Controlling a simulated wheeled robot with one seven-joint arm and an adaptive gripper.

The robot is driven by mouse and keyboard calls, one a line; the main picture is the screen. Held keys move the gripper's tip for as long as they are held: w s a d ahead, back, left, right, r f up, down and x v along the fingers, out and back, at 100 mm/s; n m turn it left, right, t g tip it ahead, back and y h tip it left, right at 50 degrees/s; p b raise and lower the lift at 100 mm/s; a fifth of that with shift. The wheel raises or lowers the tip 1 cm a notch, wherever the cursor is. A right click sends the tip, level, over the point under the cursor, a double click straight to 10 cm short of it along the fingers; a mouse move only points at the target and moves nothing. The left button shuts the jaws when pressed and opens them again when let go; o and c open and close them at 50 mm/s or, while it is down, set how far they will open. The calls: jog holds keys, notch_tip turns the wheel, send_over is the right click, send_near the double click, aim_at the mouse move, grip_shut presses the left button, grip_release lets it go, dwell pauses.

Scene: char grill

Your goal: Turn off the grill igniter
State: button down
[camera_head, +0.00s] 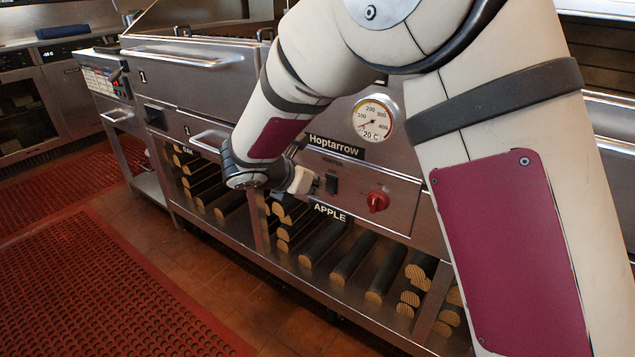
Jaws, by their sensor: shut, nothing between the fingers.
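The grill (205,75) is a long stainless steel unit across the middle of the view. Its front panel has a small dark switch (332,184) under a small label that seems to read igniter. A red knob (377,200) is to the right of the switch on the same panel. My gripper (312,184) is at the front panel, just left of the switch, and is shut and empty. Whether its tips touch the switch or stop short cannot be told. The switch's on or off position is too small to tell.
A round temperature gauge (374,121) is above the panel. A metal handle (208,139) sticks out to the left. Logs (352,254) lie on the lower shelf. Red mats (95,290) cover the floor at the left. My arm hides much of the right side.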

jog(key=w+r+p+v, duration=0.1)
jog(key=p+v, duration=0.3)
jog(key=v, duration=0.6)
jog(key=shift+s+d+r, duration=0.2)
jog(key=shift+d+r, duration=0.05)
jog(key=shift+r, duration=0.15)
jog(key=s+d+r+m+g, duration=0.35)
jog(key=s+d+m, duration=0.35)
jog(key=s+d, duration=0.25)
jog(key=s+d+r+m+g, duration=0.2)
jog(key=s+d+r+m, duration=0.3)
jog(key=s+d+m, duration=0.5)
jog(key=s+f+m+g+y, duration=0.25)
jog(key=s+m+y, duration=0.6)
jog(key=s, duration=1.25)
notch_tip(320, 180, up, 28)
jog(key=m+t+h+p, duration=0.2)
jog(key=m+t+p, duration=0.1)
jog(key=p, duration=2.3)
jog(key=shift+w+d+t+p, duration=0.15)
jog(key=shift+t+p, duration=0.2)
jog(key=shift+t, duration=0.15)
